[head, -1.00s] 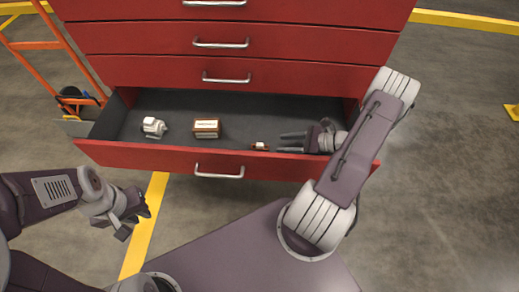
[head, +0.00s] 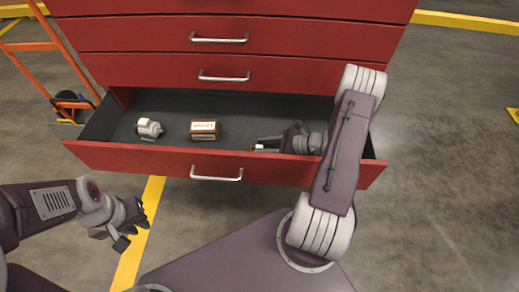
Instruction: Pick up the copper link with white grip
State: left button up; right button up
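A small part with a red and white top (head: 259,148), perhaps the copper link with white grip, lies at the front of the open drawer (head: 170,157). It is too small and too covered to identify surely. My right gripper (head: 262,144) is inside the drawer, its fingers pointing left, right at this part. The drawer front hides the lower finger, and I cannot tell whether the fingers are closed on it. My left gripper (head: 137,222) hangs in front of the drawer at the left, away from the objects, its finger opening unclear.
A white and grey part (head: 149,128) and a brown box with a white label (head: 204,130) sit in the drawer to the left. The red cabinet (head: 250,67) rises behind. An orange hand truck (head: 62,60) stands at the left.

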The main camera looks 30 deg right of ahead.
aim_at(263, 147)
grip_shut()
notch_tip(263, 147, up, 9)
jog(key=p, duration=0.5)
jog(key=shift+r, duration=0.5)
